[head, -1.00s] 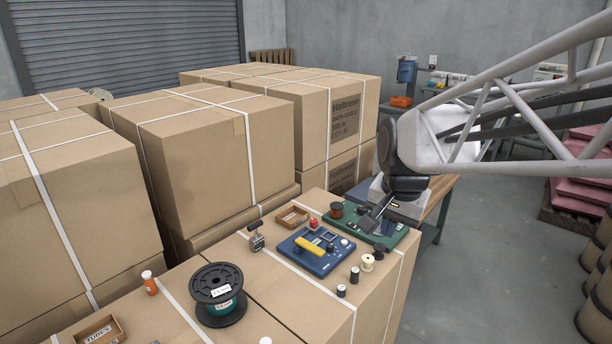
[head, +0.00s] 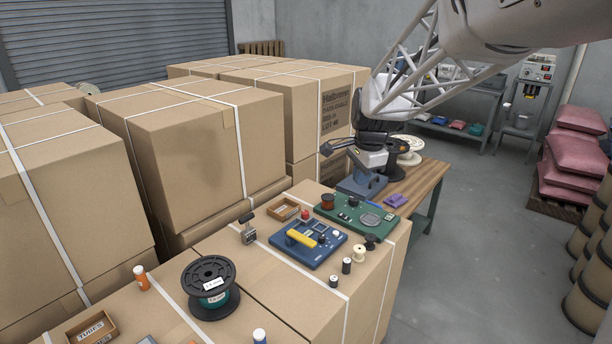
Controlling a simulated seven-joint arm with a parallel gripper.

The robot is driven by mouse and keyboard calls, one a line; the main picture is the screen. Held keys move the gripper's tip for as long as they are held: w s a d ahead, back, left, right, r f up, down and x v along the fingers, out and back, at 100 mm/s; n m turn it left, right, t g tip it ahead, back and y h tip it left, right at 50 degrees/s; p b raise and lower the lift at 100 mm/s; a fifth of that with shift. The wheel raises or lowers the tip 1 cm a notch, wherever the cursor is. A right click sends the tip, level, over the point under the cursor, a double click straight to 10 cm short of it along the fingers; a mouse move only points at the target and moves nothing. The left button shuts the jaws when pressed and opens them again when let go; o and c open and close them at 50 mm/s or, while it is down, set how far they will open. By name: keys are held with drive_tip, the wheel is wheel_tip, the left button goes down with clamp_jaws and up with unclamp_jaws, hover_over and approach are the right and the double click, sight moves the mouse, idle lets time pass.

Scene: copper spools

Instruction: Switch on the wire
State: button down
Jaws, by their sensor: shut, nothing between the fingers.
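The blue board (head: 285,248) lies on the front carton with a yellow bar (head: 301,238) across its top and a white knob at its right side. The green board (head: 340,217) lies behind it, with a brown spool (head: 327,201) at its left end and small dark parts and a grey oval plate on top. I cannot tell which part is the wire's switch. My gripper (head: 325,149) is above and behind the green board, pointing left, apart from both boards. It is small and dark here; it looks shut and empty.
A large black spool with green wire (head: 211,289) stands at the front. Small spools (head: 359,253) stand right of the blue board. A metal clamp-like tool (head: 248,230) and a wooden tray (head: 287,209) are to its left and behind. Tall cartons (head: 190,140) fill the left.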

drive_tip(key=w+d+f+m, duration=0.1)
drive_tip(key=w+f+m, duration=0.25)
drive_tip(key=w, duration=0.45)
drive_tip(key=w+d+f+m, duration=0.1)
drive_tip(key=w+f+m, duration=0.25)
drive_tip(key=w, duration=0.45)
drive_tip(key=m, duration=0.5)
hover_over(341, 214)
drive_tip(key=s+d, duration=0.2)
wheel_tip(341, 214, down, 10)
drive_tip(key=f, duration=0.1)
drive_tip(key=shift+w+a+r+g+y, duration=0.1)
drive_tip(key=shift+a+r+g+y, duration=0.15)
drive_tip(key=shift+g+y, duration=0.05)
drive_tip(key=shift+f, duration=0.1)
drive_tip(key=f, duration=0.4)
drive_tip(key=w+a+f, duration=0.1)
drive_tip(key=f, duration=0.8)
drive_tip(key=shift+w+a+f, duration=0.2)
drive_tip(key=shift+f, duration=0.15)
drive_tip(key=shift+f, duration=0.1)
